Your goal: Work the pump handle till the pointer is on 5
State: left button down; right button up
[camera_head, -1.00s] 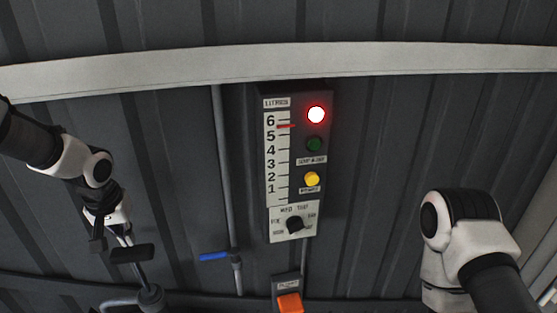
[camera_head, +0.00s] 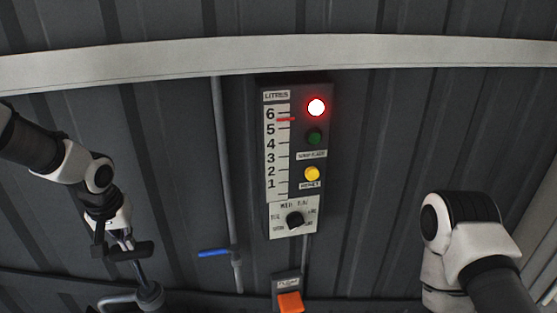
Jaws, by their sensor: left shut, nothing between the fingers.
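The level gauge (camera_head: 277,160) on the panel is marked 1 to 6 litres. Its red pointer (camera_head: 286,120) stands between 5 and 6. The pump handle, a dark crossbar (camera_head: 140,249) on a slanting rod, shows at lower left above a rounded base (camera_head: 149,296). My left gripper (camera_head: 98,249) is shut and empty, at the left end of the crossbar. I cannot tell whether it touches the bar. My right gripper is out of view; only part of my right arm shows at lower right.
The panel has a lit red lamp (camera_head: 316,107), a dark green lamp (camera_head: 314,137), a yellow button (camera_head: 312,173) and a black knob (camera_head: 295,219). A blue valve lever (camera_head: 214,253) sits on a pipe right of the handle. An orange switch (camera_head: 290,302) is below.

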aim_at(135, 264)
pick_arm(q)
notch_tip(135, 264, down, 10)
jog(key=b, duration=0.7)
jog(key=shift+s+f, duration=0.1)
jog(key=shift+f, duration=0.15)
notch_tip(135, 264, up, 13)
jog(key=p, duration=1)
jog(key=shift+p, duration=0.4)
jog(key=shift+f, duration=0.1)
notch_tip(135, 264, down, 13)
jog(key=b, duration=1)
jog(key=shift+r+p, duration=0.5)
jog(key=shift+r, duration=0.25)
notch_tip(135, 264, up, 12)
jog(key=p, duration=0.9)
jog(key=shift+f+p, duration=0.1)
jog(key=shift+p, duration=0.25)
jog(key=shift+f, duration=0.1)
